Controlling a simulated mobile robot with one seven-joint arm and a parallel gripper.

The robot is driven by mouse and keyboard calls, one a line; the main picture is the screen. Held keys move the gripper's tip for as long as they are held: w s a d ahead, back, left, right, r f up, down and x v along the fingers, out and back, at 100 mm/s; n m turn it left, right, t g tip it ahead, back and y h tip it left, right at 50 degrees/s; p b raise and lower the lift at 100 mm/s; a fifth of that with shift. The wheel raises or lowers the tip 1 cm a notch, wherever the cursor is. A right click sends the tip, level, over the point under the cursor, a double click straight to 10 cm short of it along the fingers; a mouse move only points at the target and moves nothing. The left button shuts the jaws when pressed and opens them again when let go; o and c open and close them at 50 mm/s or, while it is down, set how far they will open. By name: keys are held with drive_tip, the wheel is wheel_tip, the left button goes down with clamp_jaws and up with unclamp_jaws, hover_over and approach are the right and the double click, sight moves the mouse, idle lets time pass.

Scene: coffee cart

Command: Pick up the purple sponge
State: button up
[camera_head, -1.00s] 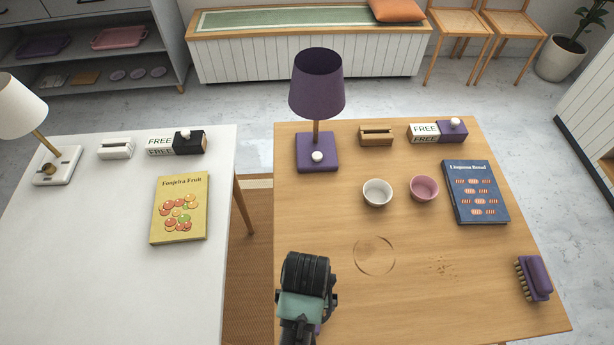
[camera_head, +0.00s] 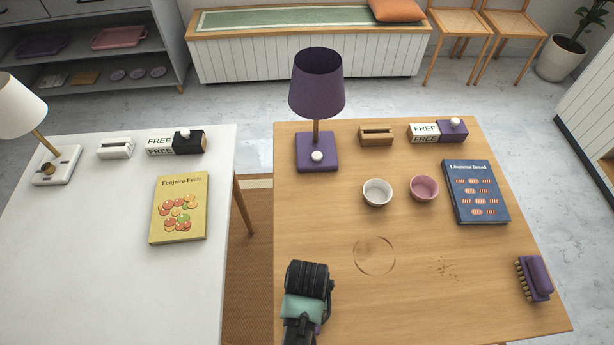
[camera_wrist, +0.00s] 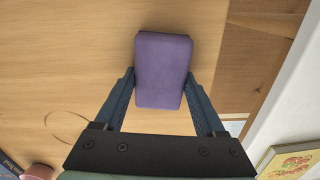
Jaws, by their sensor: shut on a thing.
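The purple sponge (camera_wrist: 163,68) is a soft-edged block in the middle of the wrist view. My gripper (camera_wrist: 160,82) has one finger against each long side of it and is shut on it. Wood tabletop shows around the sponge; I cannot tell whether it touches the table or hangs just above it. In the head view my wrist covers the near left part of the wooden table (camera_head: 400,290), and the sponge is almost wholly hidden there, with only a small purple bit showing.
A purple brush (camera_head: 537,278) lies at the table's right edge. A white bowl (camera_head: 377,193), a pink bowl (camera_head: 424,188), a blue book (camera_head: 476,192) and a purple lamp (camera_head: 317,90) stand farther back. A ring stain (camera_head: 374,256) and crumbs mark the clear middle. A gap separates the white table (camera_head: 100,280).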

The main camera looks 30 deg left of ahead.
drive_tip(key=c, duration=0.4)
wheel_tip(320, 180, up, 10)
drive_tip(key=shift+r+p, duration=0.1)
drive_tip(key=shift+p, duration=0.35)
